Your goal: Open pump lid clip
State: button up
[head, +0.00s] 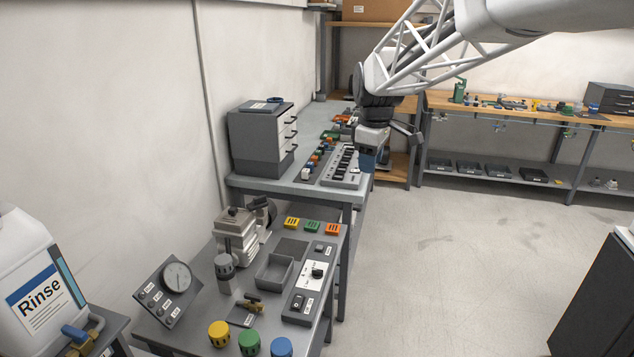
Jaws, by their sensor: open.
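A pump unit (236,236), pale grey with a boxy top, stands on the near grey workbench (205,306). Its lid seems to be the flat top part (236,215); the clip is too small to make out. A dark round part sits just behind it to the right. My gripper (369,161) hangs from the arm at the upper middle of the head view, well to the right of and above the pump, apart from it. It is open, and I see nothing held in it. The fingers are small and partly hidden.
A gauge panel (168,290), a grey tray (275,271), a switch panel (308,288) and coloured knobs (249,342) crowd the near bench. A drawer cabinet (262,140) stands on the bench behind. A Rinse jug (38,285) is at left.

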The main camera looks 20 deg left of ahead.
jog(key=w+a+f+n, duration=0.35)
jog(key=w+a, duration=0.35)
jog(key=a, duration=0.3)
jog(key=n+g, duration=0.1)
jog(key=n, duration=0.8)
send_near(257, 202)
jog(key=shift+w+d, duration=0.1)
jog(key=shift+w, duration=0.85)
jog(key=shift+f, duration=0.15)
jog(key=shift+f, duration=3.8)
grip_shut()
